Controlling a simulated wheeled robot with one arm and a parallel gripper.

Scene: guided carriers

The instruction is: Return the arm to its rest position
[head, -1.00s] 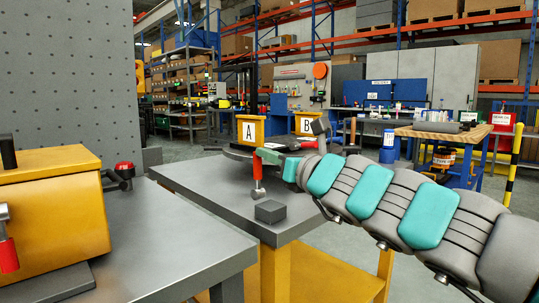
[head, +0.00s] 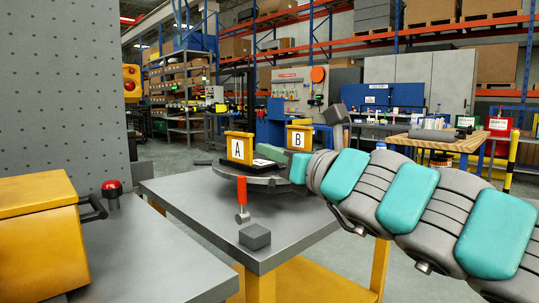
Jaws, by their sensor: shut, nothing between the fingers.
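My arm (head: 415,200), grey with teal pads, reaches in from the right edge to above the right side of the grey table (head: 185,190). At its far end a dark grey part, which I take to be my gripper (head: 337,113), stands up behind the arm. It looks shut and holds nothing that I can see; its fingers are hard to make out. It is apart from the things on the table.
A yellow box (head: 40,240) is on the left bench (head: 150,255). A wooden-topped table (head: 435,139) stands at the right.

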